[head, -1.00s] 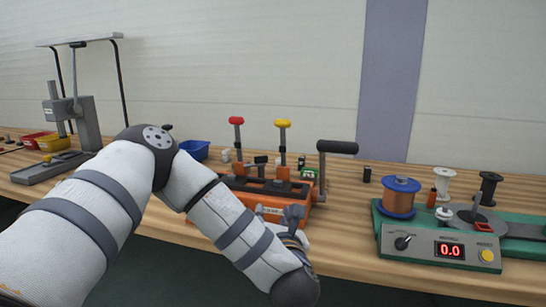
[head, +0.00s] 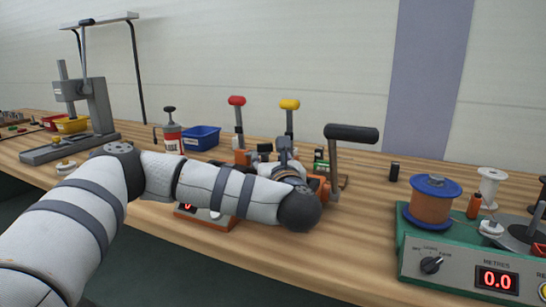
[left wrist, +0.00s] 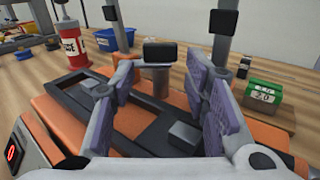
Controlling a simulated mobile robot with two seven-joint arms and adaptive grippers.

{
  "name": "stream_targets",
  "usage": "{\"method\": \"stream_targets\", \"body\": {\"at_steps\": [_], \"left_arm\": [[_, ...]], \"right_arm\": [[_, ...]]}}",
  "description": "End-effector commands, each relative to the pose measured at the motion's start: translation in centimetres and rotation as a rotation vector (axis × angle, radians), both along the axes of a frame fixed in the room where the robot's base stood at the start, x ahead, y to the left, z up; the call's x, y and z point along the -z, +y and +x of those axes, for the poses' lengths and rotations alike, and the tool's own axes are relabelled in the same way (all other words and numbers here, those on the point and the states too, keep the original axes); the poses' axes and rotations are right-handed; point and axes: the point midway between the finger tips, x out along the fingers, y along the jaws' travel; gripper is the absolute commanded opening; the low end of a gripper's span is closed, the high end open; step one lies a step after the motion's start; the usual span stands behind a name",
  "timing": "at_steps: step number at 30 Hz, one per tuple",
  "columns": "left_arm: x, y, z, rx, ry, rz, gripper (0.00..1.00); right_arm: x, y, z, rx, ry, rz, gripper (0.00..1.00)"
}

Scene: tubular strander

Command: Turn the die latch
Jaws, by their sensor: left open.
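The orange machine (left wrist: 65,115) with upright levers stands on the bench; my left arm hides much of it in the head view. A grey post with a black cap (left wrist: 160,53) rises from it, possibly the die latch; I cannot tell for sure. My left gripper (left wrist: 160,80) is open, its purple-grey pads on either side of the line to this post, which shows between and beyond the fingertips. I see no contact. In the head view the left gripper (head: 287,163) is over the machine, partly hidden by my wrist. My right gripper is not in view.
The red-knobbed lever (head: 237,101), yellow-knobbed lever (head: 290,104) and black-handled lever (head: 351,133) stand close around the gripper. A red and white bottle (head: 173,138) and blue bin (head: 201,137) are behind left. A green spooling unit (head: 413,243) is at right.

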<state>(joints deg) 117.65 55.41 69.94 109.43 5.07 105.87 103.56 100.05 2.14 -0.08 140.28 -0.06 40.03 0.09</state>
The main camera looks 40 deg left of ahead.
Motion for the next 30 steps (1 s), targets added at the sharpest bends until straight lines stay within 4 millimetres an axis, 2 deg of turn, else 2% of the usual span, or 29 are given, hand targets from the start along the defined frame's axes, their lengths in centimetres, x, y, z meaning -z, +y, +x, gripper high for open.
{"method": "stream_targets", "body": {"at_steps": [1, 6, 15, 16, 18, 21, 30], "left_arm": [[-1.1, 0.9, 0.5, -0.004, -0.016, 0.000, 0.42], [-1.2, 2.7, 1.9, 0.000, -0.014, -0.001, 0.42], [-1.1, 3.1, 2.2, 0.002, -0.014, 0.000, 0.42], [-1.1, 3.0, 2.2, 0.002, -0.013, -0.001, 0.39], [-1.1, 3.0, 2.2, 0.002, -0.013, -0.001, 0.24], [-1.1, 3.0, 2.2, 0.002, -0.013, -0.001, 0.05], [-1.2, 3.1, 2.1, 0.035, -0.015, 0.000, 0.05]], "right_arm": [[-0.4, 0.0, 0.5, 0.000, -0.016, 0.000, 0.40], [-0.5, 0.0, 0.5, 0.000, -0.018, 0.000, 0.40], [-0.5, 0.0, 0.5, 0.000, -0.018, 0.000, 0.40], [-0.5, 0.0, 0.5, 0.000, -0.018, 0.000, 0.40], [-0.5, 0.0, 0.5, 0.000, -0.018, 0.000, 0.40], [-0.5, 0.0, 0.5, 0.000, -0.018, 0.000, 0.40], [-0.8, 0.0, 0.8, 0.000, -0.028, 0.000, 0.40]]}}
